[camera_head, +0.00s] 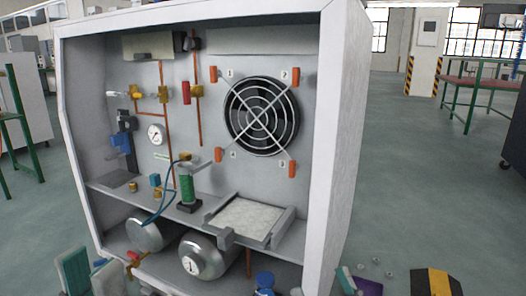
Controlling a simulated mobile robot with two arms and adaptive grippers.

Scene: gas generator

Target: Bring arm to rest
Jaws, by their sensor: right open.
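Neither of my grippers can be made out in the head view, and no arm of mine is clearly seen. The white open-fronted generator cabinet (335,130) fills the middle of the view. Inside it are a round fan (261,116) with orange clips around it, copper pipes, a white gauge (156,134), a green cylinder (187,186) on a black base, and a pale square tray (245,219). Two metal tanks lie low down, one on the left (146,232) and one with a gauge (203,258).
Grey-green items (74,272) stand at the bottom left. A blue item (264,282) and a black-and-yellow block (436,283) are cut by the bottom edge. Small parts lie on the floor right of the cabinet. A green-legged table (472,82) stands far right; floor before it is clear.

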